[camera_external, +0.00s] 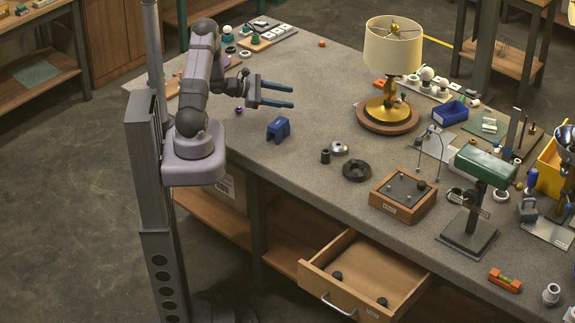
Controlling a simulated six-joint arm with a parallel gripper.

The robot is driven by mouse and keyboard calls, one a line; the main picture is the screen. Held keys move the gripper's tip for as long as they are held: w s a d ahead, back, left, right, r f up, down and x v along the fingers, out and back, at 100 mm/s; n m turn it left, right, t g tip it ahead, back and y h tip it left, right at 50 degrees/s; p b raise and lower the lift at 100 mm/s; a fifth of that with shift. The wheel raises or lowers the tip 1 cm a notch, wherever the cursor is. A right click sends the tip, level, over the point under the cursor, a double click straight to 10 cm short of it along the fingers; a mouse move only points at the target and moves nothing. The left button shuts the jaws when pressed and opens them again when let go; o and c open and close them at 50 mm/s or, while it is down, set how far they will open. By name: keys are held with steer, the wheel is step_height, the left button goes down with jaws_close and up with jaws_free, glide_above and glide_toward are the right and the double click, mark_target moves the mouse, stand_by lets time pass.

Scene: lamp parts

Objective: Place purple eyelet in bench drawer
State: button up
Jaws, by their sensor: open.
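A small purple piece (239,110), which looks like the eyelet, lies on the bench top just below and left of my gripper. It is too small to make out its shape. My gripper (290,97) is open and empty, its two blue-grey fingers pointing right above the bench. The bench drawer (322,286) is pulled out below the bench's front edge. It is wooden with a metal handle (338,305), and a few dark round pieces lie in it.
A blue bracket-like block (278,130) stands right of the purple piece. A black ring (356,171), a wooden box (403,197), a cream-shaded lamp (392,55) and a green desk lamp (485,165) stand farther right. The bench top between the block and front edge is mostly clear.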

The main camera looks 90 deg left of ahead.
steer(key=w+d+m+g+h, duration=0.2)
steer(key=m+h, duration=0.2)
steer(key=m, duration=0.3)
steer(key=m+g+y, duration=0.3)
steer(key=m+g, duration=1)
steer(key=m, duration=0.9)
glide_above(239, 109)
step_height(239, 109, down, 3)
steer(key=shift+w+a+r, duration=0.1)
steer(key=shift+w+a, duration=0.05)
steer(key=shift+a+m, duration=0.15)
steer(key=shift+m, duration=1.05)
steer(key=shift+s+d+f+p, duration=0.15)
steer(key=shift+f+p, duration=0.85)
steer(key=shift+f, duration=0.9)
steer(key=shift+s+d+f+p, duration=0.1)
steer(key=shift+f+p, duration=0.85)
steer(key=shift+f, duration=0.9)
steer(key=c, duration=1.2)
steer(key=shift+r, duration=0.15)
step_height(239, 109, up, 10)
steer(key=b, duration=0.3)
